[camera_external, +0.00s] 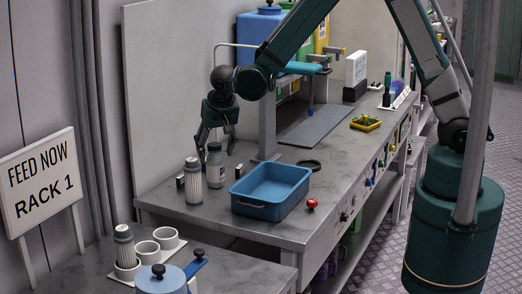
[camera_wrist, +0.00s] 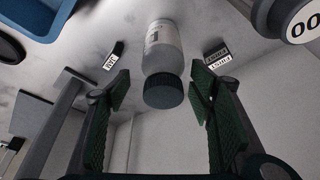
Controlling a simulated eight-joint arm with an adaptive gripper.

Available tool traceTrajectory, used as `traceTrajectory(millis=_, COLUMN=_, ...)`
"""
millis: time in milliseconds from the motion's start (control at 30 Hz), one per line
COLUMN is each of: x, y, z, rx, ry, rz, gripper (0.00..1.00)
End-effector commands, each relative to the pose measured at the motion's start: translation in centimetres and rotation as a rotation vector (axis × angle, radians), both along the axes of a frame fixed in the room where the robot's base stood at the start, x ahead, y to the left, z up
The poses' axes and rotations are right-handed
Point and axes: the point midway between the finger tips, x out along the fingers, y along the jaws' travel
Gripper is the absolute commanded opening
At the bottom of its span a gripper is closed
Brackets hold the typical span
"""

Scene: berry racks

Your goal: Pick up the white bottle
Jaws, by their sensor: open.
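The white bottle (camera_external: 214,170) stands upright on the grey bench, left of the blue tray. It has a pale body and a dark cap. In the wrist view the bottle (camera_wrist: 164,45) lies between my fingers, its dark cap towards me and a printed label on its side. My gripper (camera_external: 217,142) is open just above the bottle, with its fingers pointing down. In the wrist view my gripper (camera_wrist: 160,78) has a finger on each side of the cap, with visible gaps. I cannot tell how deep the fingertips reach along the bottle.
A ribbed white container (camera_external: 193,184) with a dark top stands close by at front left. A blue tray (camera_external: 262,208) is to the right, with a red knob (camera_external: 312,204) beside it. Small black labelled blocks (camera_wrist: 114,54) flank the bottle. A wall panel (camera_external: 165,100) rises behind.

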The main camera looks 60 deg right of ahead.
Motion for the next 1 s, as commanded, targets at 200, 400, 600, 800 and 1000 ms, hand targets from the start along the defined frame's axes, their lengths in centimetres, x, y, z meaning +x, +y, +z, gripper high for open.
traceTrajectory(millis=200, x=0.0, y=0.0, z=-0.1, rx=0.0, ry=0.0, rz=0.0, gripper=0.54)
traceTrajectory(millis=400, x=0.3, y=-0.1, z=-0.8, rx=0.0, ry=0.0, rz=0.0, gripper=0.54)
traceTrajectory(millis=600, x=0.9, y=-0.3, z=-2.4, rx=0.0, ry=0.0, rz=0.0, gripper=0.54)
traceTrajectory(millis=800, x=1.4, y=-0.7, z=-4.0, rx=0.0, ry=0.0, rz=0.0, gripper=0.54)
traceTrajectory(millis=1000, x=1.6, y=-0.9, z=-4.8, rx=0.0, ry=0.0, rz=0.0, gripper=0.54)
